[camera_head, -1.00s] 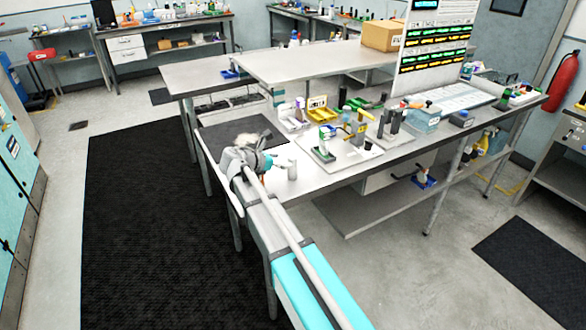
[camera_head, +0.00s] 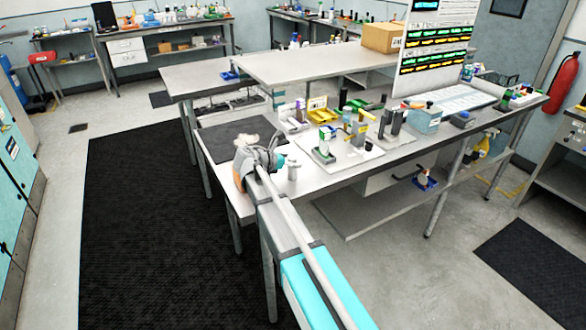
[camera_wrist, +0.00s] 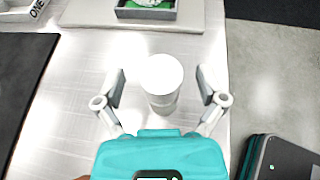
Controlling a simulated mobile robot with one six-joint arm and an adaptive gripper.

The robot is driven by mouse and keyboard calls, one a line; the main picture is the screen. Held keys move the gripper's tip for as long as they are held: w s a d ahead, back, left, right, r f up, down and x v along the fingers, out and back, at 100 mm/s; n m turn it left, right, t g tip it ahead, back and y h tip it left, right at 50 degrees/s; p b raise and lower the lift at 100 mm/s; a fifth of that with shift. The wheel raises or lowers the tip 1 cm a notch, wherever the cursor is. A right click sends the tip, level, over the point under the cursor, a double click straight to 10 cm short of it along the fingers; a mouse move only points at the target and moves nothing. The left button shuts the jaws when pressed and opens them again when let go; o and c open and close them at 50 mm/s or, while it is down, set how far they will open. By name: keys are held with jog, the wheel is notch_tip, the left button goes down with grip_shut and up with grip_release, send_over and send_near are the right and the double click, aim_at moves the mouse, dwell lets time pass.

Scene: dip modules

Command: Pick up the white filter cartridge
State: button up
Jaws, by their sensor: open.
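The white filter cartridge (camera_wrist: 163,98) is an upright white cylinder with a flat round top, standing on the light grey bench top. In the wrist view it is between the two spread fingers of my gripper (camera_wrist: 162,84), with a gap visible on each side. My gripper is open and holds nothing. In the head view the cartridge (camera_head: 293,172) is small, right beside my gripper (camera_head: 284,163) near the bench's front edge. The fingers are hard to make out there.
A grey tray with a green item (camera_wrist: 145,10) lies beyond the cartridge; it also shows in the head view (camera_head: 323,155). A dark mat (camera_wrist: 18,75) covers the bench at left. The bench edge and floor (camera_wrist: 265,70) are at right. Several modules stand farther along the bench.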

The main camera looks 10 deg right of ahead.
grip_shut()
jog(key=shift+r, duration=0.1)
dwell(0.4)
notch_tip(320, 180, up, 3)
jog(key=p, duration=0.2)
jog(key=shift+f+p, duration=0.2)
jog(key=shift+p, duration=0.15)
jog(key=s+a+r+p, duration=0.1)
jog(key=s+r+p, duration=0.9)
jog(key=s, duration=0.4)
jog(key=shift+a, duration=0.15)
jog(key=shift+r, duration=0.1)
